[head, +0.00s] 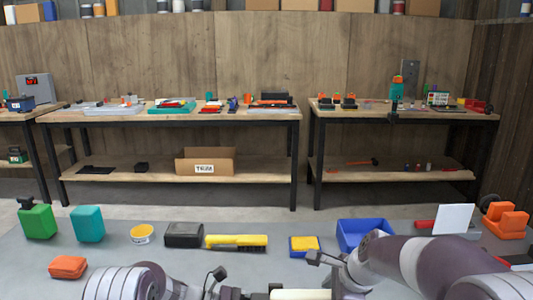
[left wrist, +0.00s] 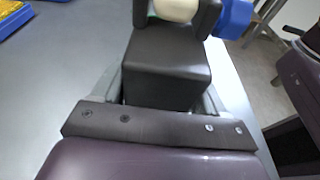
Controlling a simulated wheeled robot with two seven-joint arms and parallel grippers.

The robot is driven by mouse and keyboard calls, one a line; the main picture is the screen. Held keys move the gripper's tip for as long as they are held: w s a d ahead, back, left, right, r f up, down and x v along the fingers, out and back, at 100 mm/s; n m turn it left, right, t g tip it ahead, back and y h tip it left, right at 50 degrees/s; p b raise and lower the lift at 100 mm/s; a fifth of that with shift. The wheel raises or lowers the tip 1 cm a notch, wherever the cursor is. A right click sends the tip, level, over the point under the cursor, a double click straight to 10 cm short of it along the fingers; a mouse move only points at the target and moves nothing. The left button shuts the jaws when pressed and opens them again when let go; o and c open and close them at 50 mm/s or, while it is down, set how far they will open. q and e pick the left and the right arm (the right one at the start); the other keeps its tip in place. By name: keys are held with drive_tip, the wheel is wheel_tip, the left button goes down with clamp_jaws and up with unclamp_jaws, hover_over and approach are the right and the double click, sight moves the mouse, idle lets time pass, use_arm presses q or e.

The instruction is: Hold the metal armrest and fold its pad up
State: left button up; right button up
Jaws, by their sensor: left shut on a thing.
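A cream rounded bar (head: 300,295) shows at the bottom edge of the head view, between my two hands. I cannot tell if it is part of the armrest; no metal frame or pad shows clearly. My left gripper (left wrist: 176,8) is shut on this bar, whose end shows between the dark fingers at the top of the left wrist view. In the head view, my right gripper (head: 340,287) is at the bar's right end, cut off by the picture edge. I cannot see its fingers well enough to tell open from shut.
A grey surface ahead holds a green can (head: 37,222), a teal can (head: 87,224), a yellow brush (head: 236,241), a blue bin (head: 361,233) and an orange item (head: 68,267). Workbenches (head: 180,116) stand beyond. A blue part (left wrist: 236,18) is close beside my left gripper.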

sight(321, 289)
drive_tip(key=shift+r, duration=0.15)
drive_tip(key=shift+a+r, duration=0.1)
drive_tip(key=shift+r, duration=0.85)
drive_tip(key=shift+a+r, duration=0.15)
drive_tip(key=shift+r, duration=0.7)
